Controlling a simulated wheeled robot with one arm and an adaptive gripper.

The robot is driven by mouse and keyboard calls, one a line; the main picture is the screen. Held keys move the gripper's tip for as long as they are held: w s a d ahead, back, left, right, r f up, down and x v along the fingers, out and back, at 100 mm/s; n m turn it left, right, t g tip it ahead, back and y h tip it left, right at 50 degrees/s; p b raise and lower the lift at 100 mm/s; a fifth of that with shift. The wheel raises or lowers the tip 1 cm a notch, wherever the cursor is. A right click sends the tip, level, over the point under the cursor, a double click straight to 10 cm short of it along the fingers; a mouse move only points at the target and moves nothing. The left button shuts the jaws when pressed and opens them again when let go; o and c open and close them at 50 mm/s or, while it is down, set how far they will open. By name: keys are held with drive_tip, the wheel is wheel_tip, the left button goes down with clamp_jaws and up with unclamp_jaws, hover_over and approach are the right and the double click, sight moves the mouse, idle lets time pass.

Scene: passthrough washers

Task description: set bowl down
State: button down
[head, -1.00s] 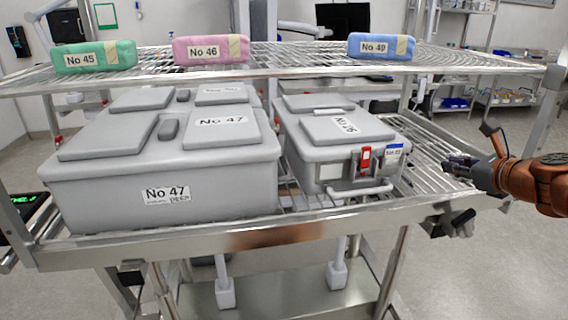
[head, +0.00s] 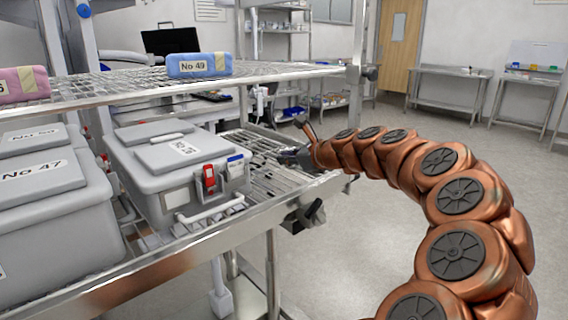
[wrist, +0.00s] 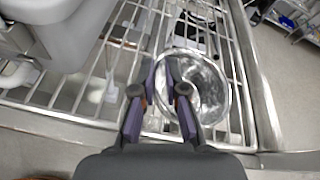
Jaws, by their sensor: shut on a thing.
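A shiny metal bowl (wrist: 207,88) shows in the wrist view, over the wire bars of the lower shelf, near its right end. My gripper (wrist: 164,82) is shut on the bowl's left rim. I cannot tell whether the bowl's base touches the bars. In the head view my gripper (head: 288,155) is at the right end of the lower wire shelf (head: 262,172), right of a grey lidded box. The bowl cannot be made out in the head view.
The grey box (head: 165,160) with a red latch stands left of my gripper; a larger grey box (head: 48,215) is further left. An upper wire shelf (head: 120,88) holds a blue pack (head: 199,65) and a pink pack (head: 22,84). Open floor lies to the right.

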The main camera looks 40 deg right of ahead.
hover_over(285, 173)
drive_tip(key=shift+w+f+b, duration=0.1)
drive_tip(key=shift+f+b, duration=0.25)
drive_tip(key=shift+b, duration=0.1)
drive_tip(key=shift+f+b, duration=0.65)
drive_tip(key=shift+f, duration=1.1)
drive_tip(key=c, duration=1.2)
unclamp_jaws()
